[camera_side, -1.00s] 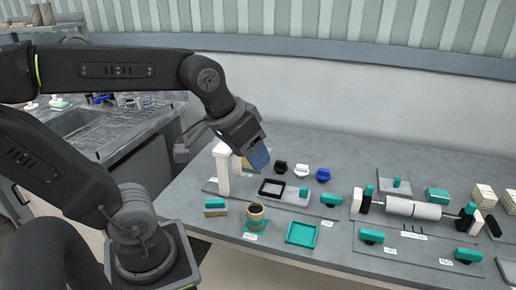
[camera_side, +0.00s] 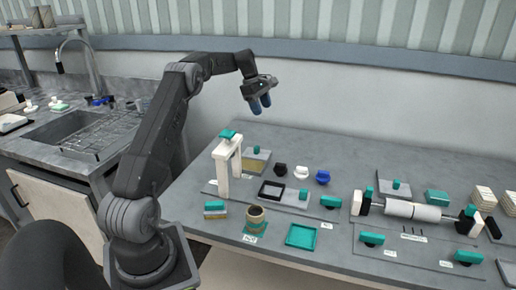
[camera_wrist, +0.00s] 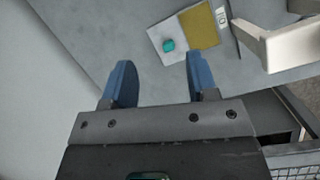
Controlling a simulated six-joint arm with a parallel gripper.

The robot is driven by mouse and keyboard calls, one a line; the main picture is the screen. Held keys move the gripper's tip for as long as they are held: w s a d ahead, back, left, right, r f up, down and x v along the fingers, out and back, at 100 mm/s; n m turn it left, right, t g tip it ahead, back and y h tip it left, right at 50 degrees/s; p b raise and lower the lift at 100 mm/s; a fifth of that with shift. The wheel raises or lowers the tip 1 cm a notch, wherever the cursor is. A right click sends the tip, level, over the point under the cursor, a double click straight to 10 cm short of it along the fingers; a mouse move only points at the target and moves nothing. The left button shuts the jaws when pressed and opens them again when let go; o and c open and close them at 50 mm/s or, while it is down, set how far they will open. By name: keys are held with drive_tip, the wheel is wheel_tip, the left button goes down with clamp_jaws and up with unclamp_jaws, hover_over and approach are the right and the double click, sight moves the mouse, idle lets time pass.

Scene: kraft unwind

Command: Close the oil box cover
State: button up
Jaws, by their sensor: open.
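The oil box (camera_side: 253,166) stands on the grey table behind the white arch-shaped stand, with a yellow area showing. Its grey cover (camera_side: 261,154) has a teal knob (camera_side: 256,149). In the wrist view the cover (camera_wrist: 157,34) with its knob (camera_wrist: 168,45) lies toward the left, and the yellow area (camera_wrist: 202,27) shows uncovered beside it. My gripper (camera_side: 260,104) is open and empty, high above the table near the wall. In the wrist view its blue fingers (camera_wrist: 160,68) are spread, with the box beyond them.
The white stand (camera_side: 222,170) with a teal top is close in front of the box. Small black, white and blue knobbed pieces (camera_side: 301,171) are to the right. A black frame (camera_side: 271,190), cup (camera_side: 255,217) and teal tray (camera_side: 302,235) are nearer.

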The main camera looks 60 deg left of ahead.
sight(258, 147)
drive_tip(key=s+a+f+n, duration=0.3)
drive_tip(key=a+f+n, duration=0.1)
drive_tip(key=a+f, duration=0.35)
drive_tip(key=shift+h, duration=0.4)
drive_tip(key=x, duration=1.3)
drive_tip(key=shift+w, duration=0.3)
clamp_jaws()
